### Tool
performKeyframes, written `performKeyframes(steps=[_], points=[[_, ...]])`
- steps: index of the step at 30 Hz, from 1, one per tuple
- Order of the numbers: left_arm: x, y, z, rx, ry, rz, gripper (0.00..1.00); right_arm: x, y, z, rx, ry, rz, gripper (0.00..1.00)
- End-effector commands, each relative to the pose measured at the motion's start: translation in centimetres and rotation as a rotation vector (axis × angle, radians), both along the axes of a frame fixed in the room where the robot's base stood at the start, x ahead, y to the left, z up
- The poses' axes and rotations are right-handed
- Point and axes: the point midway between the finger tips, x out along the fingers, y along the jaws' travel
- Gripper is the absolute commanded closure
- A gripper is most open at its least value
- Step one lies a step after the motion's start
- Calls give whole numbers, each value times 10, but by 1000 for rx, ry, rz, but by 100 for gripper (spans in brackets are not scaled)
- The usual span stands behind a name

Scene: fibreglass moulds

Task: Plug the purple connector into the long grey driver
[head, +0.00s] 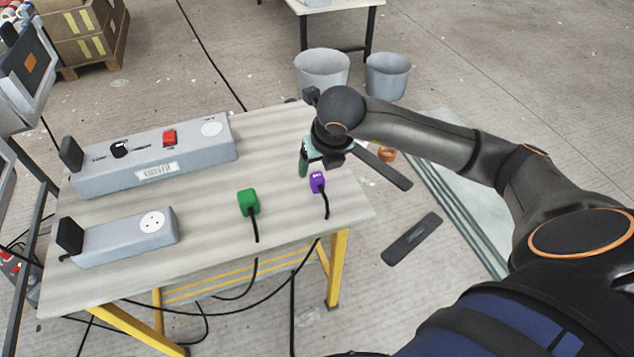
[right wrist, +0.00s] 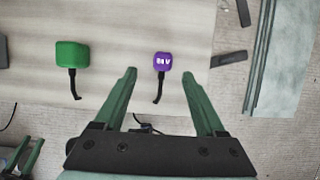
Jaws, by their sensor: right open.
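The purple connector (head: 317,182) lies near the right end of the table, its black cable running to the front edge. In the right wrist view the purple connector (right wrist: 162,61) shows between and just beyond the fingertips. My right gripper (head: 316,164) is open and empty, above and close to the connector; its green fingers (right wrist: 159,76) are spread. The long grey driver (head: 205,152) stands at the back left of the table, with a red switch, a black knob and a pale round socket at its right end. Green fingers at the right wrist view's lower left seem to be my left gripper's, partly cut off.
A green connector (head: 248,201) with a black cable stands left of the purple one. A shorter grey box (head: 150,222) with a round white socket sits at the front left. Bare table lies between the boxes and connectors. Buckets (head: 388,76) stand on the floor behind.

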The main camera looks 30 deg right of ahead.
Motion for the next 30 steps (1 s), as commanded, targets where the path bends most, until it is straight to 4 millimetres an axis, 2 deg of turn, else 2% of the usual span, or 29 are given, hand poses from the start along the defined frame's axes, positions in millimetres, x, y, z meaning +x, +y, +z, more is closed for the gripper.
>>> performKeyframes(steps=[1,6,17,24,30], points=[[0,0,-1,1,-1,0,50,3,-1,-9,0,3,-1,28],[1,1,0,1,-5,1,50,9,-2,-22,1,0,1,28],[-1,2,-1,1,-2,2,50,10,-3,-26,1,1,1,28],[-1,2,-5,3,0,3,50,21,-11,-58,1,3,-1,28],[-2,2,-6,3,1,3,50,27,-12,-72,0,0,2,28]])
